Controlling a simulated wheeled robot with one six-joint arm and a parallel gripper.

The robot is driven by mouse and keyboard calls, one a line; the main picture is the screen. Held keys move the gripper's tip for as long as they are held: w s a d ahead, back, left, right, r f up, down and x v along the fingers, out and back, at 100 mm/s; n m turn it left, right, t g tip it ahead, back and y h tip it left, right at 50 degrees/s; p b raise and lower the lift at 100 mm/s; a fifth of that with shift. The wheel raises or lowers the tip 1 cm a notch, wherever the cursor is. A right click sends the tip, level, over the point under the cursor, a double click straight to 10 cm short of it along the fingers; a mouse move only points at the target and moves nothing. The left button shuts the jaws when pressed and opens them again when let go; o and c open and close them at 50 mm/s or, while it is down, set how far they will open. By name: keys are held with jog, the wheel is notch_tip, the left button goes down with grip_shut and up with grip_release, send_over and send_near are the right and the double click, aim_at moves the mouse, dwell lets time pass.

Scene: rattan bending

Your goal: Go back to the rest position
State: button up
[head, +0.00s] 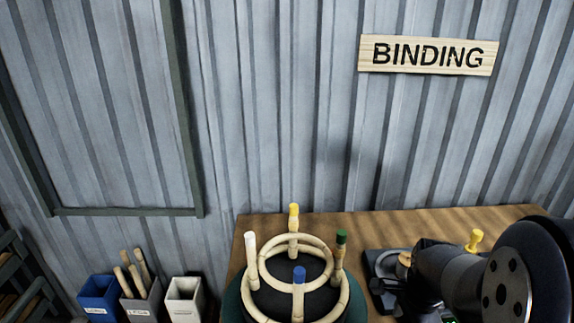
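My arm shows at the lower right, with a large dark round joint in front of the table. My gripper is not in view, so I cannot see its fingers or anything in them. A pale rattan frame (264,280) with two rings stands on the table. Its uprights have coloured tops: yellow (293,210), white (250,238), green (341,237) and blue (299,274). The frame sits over a dark round base with a green rim (233,304), cut off by the lower edge.
The wooden table (432,219) stands against a corrugated wall. A black device (380,268) and a yellow knob (474,240) are near my arm. Blue (97,293), grey (143,306) and white (185,296) bins stand left; the grey one holds sticks. A BINDING sign (428,55) hangs above.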

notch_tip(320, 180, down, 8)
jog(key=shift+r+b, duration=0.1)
jog(key=shift+b, duration=0.2)
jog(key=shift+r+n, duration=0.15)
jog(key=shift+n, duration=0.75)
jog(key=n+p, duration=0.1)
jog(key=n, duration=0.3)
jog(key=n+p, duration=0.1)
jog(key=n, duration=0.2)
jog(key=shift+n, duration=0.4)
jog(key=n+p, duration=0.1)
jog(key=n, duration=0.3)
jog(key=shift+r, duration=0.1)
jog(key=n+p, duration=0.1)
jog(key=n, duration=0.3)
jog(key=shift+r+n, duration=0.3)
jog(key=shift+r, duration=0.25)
